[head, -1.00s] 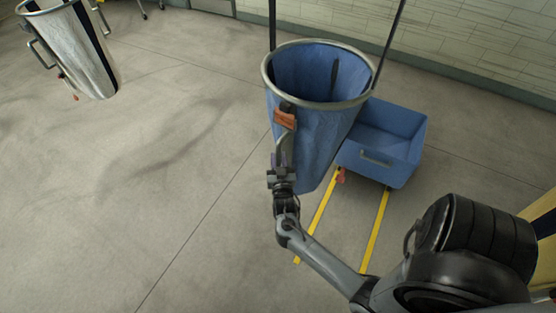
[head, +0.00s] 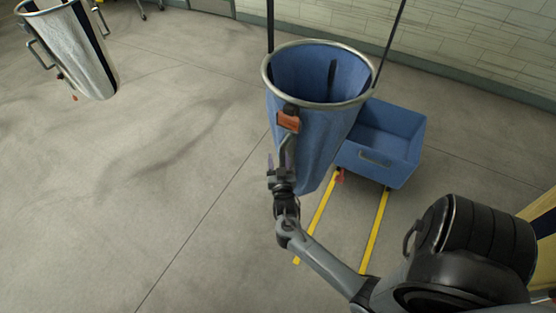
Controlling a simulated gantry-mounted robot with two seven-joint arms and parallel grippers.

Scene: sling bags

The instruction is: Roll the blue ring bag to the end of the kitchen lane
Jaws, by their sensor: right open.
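The blue ring bag (head: 325,130) hangs from two dark straps, its round metal rim open at the top. A grey curved handle with an orange piece (head: 288,121) is on its near left side. My right gripper (head: 279,166) is open at the lower part of that handle. Whether its fingers touch the handle cannot be told. The yellow floor lines of a lane (head: 373,232) run below the bag toward the blue cart. My left gripper is not in view.
A blue wheeled cart (head: 398,160) stands right behind the bag, by the yellow lines. A white and dark ring bag (head: 70,50) is at the upper left. A tiled wall (head: 480,40) closes the back right. The grey floor on the left is clear.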

